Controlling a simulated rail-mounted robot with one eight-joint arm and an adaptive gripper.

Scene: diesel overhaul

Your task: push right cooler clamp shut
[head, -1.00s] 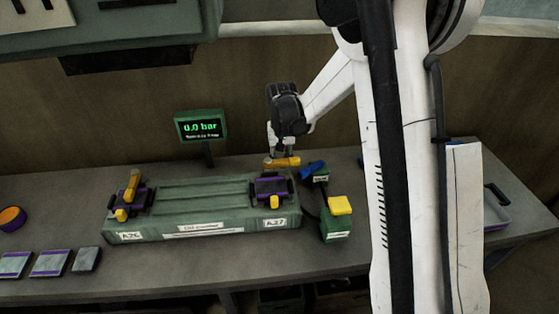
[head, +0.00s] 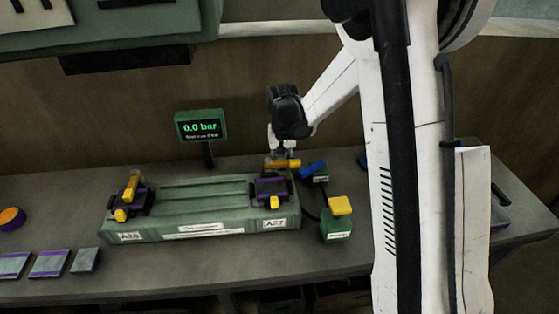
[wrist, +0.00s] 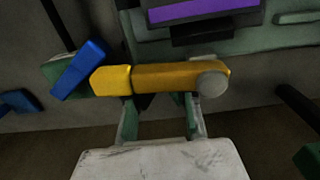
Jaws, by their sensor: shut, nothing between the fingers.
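The right cooler clamp (head: 271,188) is a dark and purple block with a yellow catch, on the right end of the green oil cooler (head: 205,207). Its orange lever (head: 282,163) lies crosswise at the cooler's back edge. In the wrist view the lever (wrist: 175,77) spans the middle, with a yellow grip at the left and a grey round end at the right. My gripper (head: 284,153) is shut and empty, pointing down right at the lever. In the wrist view my fingertips (wrist: 160,101) are partly hidden by the lever; I cannot tell whether they touch it.
The left clamp (head: 128,199) has its orange lever standing up. A small green box with a yellow top (head: 338,220) and a blue handle (head: 312,169) stand close to the right. A display (head: 201,127) behind the cooler reads 0.0 bar.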

